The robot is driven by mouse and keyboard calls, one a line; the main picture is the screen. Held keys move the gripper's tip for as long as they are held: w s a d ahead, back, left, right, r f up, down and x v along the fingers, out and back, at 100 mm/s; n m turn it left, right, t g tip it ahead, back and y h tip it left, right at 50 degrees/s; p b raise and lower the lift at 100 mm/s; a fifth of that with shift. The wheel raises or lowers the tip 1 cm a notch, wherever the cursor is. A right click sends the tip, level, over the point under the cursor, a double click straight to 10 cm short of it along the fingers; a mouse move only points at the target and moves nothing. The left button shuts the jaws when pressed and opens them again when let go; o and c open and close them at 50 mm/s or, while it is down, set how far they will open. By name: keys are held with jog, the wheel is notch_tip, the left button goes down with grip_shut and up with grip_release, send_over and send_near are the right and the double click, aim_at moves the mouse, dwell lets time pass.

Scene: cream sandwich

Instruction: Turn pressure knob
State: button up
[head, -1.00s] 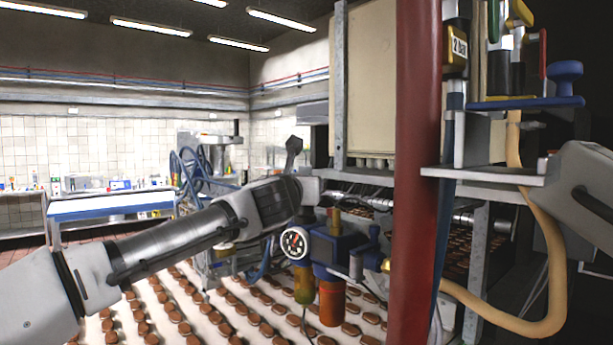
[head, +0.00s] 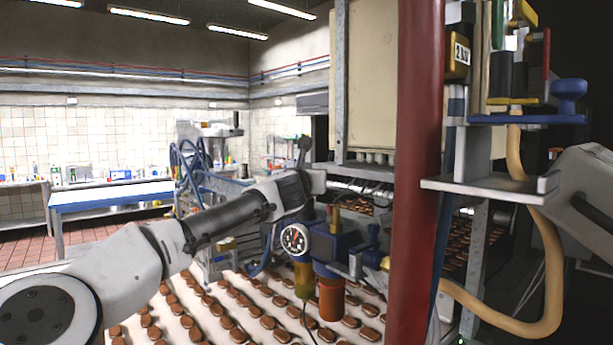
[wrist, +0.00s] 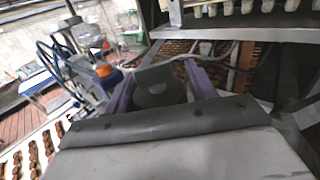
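In the head view a blue pressure regulator (head: 336,246) stands right of the middle, with a round white-faced gauge (head: 295,239) on its left and an orange-brown knob (head: 334,217) upright on top. An olive bowl and an orange bowl hang below it. My gripper (head: 304,152) is above and to the left of the knob, pointing up and away from it, not touching it. In the wrist view its two purplish fingers (wrist: 160,88) stand apart with nothing clearly held between them. The regulator and knob cannot be made out in the wrist view.
A red post (head: 416,180) stands close to the right of the regulator, with a metal shelf (head: 490,188) beyond. A beige cabinet (head: 372,80) is above. A white conveyor (head: 200,325) with brown biscuits runs below. A machine with blue hoses (head: 190,165) stands behind left.

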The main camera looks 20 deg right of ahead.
jog(key=c, duration=0.7)
jog(key=shift+y, duration=0.3)
jog(key=n+t+y, duration=0.1)
jog(key=n+y, duration=0.2)
jog(key=shift+a+t+y, duration=0.1)
jog(key=shift+t+y, duration=0.3)
jog(key=n+y, duration=0.1)
jog(key=y, duration=0.1)
jog(key=n+y, duration=0.1)
jog(key=y, duration=0.1)
jog(key=n+y, duration=0.1)
jog(key=shift+w+a+n+t+y, duration=0.1)
jog(key=shift+a+n+t+y, duration=0.2)
jog(key=shift+n+y, duration=0.1)
jog(key=n+g+y, duration=0.1)
jog(key=y, duration=0.1)
jog(key=n+y, duration=0.2)
jog(key=y, duration=0.1)
jog(key=a+n+g+y, duration=0.1)
jog(key=n+y, duration=0.1)
jog(key=y, duration=0.1)
jog(key=shift+g, duration=0.3)
jog(key=shift+n+y, duration=0.3)
